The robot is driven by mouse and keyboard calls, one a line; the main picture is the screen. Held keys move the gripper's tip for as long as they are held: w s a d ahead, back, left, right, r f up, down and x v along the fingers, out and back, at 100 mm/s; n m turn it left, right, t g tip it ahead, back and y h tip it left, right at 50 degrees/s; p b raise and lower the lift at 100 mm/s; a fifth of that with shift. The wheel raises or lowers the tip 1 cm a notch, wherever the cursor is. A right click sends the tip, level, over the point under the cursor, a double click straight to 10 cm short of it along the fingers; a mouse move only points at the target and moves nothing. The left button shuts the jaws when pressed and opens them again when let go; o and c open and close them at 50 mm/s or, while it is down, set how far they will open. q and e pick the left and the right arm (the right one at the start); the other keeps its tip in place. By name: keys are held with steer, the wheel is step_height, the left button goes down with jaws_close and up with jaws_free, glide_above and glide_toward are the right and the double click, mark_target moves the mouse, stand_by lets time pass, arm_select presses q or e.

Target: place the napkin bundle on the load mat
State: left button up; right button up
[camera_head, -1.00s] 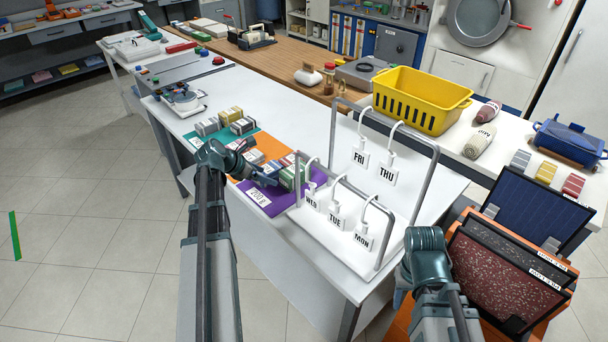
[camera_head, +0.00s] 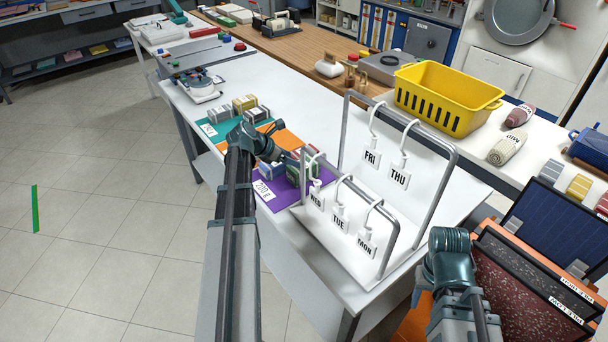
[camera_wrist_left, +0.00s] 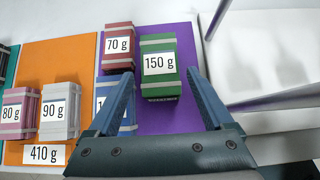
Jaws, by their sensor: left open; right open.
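Several strapped bundles with weight labels sit on coloured mats. In the left wrist view a green bundle (camera_wrist_left: 160,85) marked 150 g and a red bundle (camera_wrist_left: 118,40) marked 70 g rest on the purple mat (camera_wrist_left: 178,33). A blue bundle (camera_wrist_left: 128,115) is partly hidden by my left finger. Pink (camera_wrist_left: 18,118) and grey (camera_wrist_left: 62,92) bundles stand on the orange mat (camera_wrist_left: 60,55) labelled 410 g. My left gripper (camera_wrist_left: 160,78) is open and empty, its fingers spread either side of the green bundle's near end. My right gripper (camera_head: 424,285) is open, mostly hidden behind its wrist.
A white rack (camera_head: 372,178) with day-tagged hooks stands just right of the purple mat. A yellow basket (camera_head: 440,105) is behind it. Dark panels (camera_head: 530,275) stand beside my right arm.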

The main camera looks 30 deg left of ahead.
mark_target(308, 167)
arm_select(q)
steer(key=b+x, duration=0.3)
steer(key=x, duration=0.2)
steer(key=shift+a+f, duration=0.1)
steer(key=shift+f, duration=0.15)
steer(key=shift+w, duration=0.2)
steer(key=shift+w+f+b, duration=0.3)
steer(key=shift+f+b, duration=0.2)
steer(key=shift+f, duration=0.05)
steer(key=b+x, duration=0.3)
steer(key=x, duration=0.1)
steer(key=shift+r, duration=0.1)
steer(key=shift+c, duration=0.4)
steer(key=c, duration=1.2)
